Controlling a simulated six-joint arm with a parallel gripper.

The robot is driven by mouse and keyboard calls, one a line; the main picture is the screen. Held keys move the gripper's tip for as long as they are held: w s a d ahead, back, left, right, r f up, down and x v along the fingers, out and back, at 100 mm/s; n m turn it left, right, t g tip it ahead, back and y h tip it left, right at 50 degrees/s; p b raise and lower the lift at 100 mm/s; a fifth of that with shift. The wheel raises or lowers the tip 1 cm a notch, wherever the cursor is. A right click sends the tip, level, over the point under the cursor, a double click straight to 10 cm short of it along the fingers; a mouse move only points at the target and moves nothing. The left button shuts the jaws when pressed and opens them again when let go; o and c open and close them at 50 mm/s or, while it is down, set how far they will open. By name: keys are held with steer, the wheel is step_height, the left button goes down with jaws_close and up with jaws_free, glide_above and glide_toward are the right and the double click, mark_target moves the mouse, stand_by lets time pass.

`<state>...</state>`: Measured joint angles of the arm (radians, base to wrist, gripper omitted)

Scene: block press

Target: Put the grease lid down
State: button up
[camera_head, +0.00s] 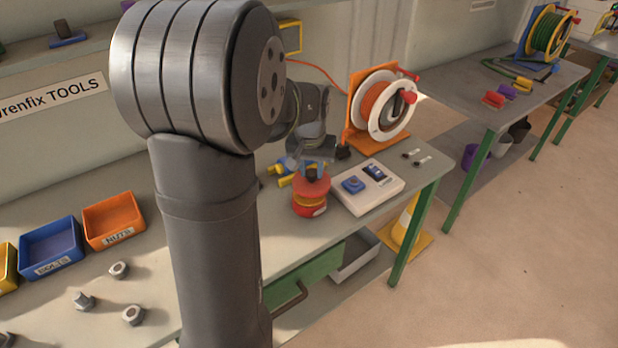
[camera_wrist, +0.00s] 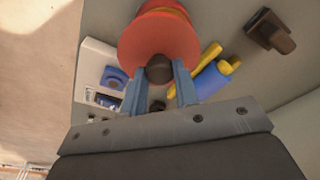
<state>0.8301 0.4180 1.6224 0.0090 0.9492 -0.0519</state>
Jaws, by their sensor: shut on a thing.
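The grease lid (camera_head: 311,184) is red with a dark knob. It is over a red pot (camera_head: 309,211) with a yellow band between them; I cannot tell whether lid and pot touch. My gripper (camera_head: 311,169) is above the lid, shut on its knob. In the wrist view the two blue-grey fingers of my gripper (camera_wrist: 158,76) stand on either side of the dark knob, and the red lid (camera_wrist: 158,38) spreads beyond them. The lid hides most of the pot there.
A white control box (camera_head: 367,187) with blue parts stands just right of the pot. Yellow and blue items (camera_head: 288,178) lie close behind at left. An orange cable reel (camera_head: 381,108) stands farther back. The bench's front edge is near the pot.

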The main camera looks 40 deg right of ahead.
steer(key=s+d+r, duration=0.3)
steer(key=s+r, duration=0.3)
steer(key=s, duration=0.5)
steer(key=a+f, duration=0.4)
steer(key=a, duration=1.1)
steer(key=w+a+f, duration=0.2)
steer(key=w, duration=0.1)
steer(key=w+a+f, duration=0.2)
steer(key=w, duration=0.1)
steer(key=w+a+f, duration=0.1)
steer(key=w+f, duration=0.2)
steer(key=w, duration=0.1)
steer(key=shift+a, duration=0.4)
steer(key=shift+w+a+f, duration=0.25)
steer(key=shift+w+f, duration=0.15)
steer(key=shift+f, duration=1.9)
steer(key=shift+f, duration=0.1)
steer(key=o, duration=1)
steer(key=shift+c, duration=0.2)
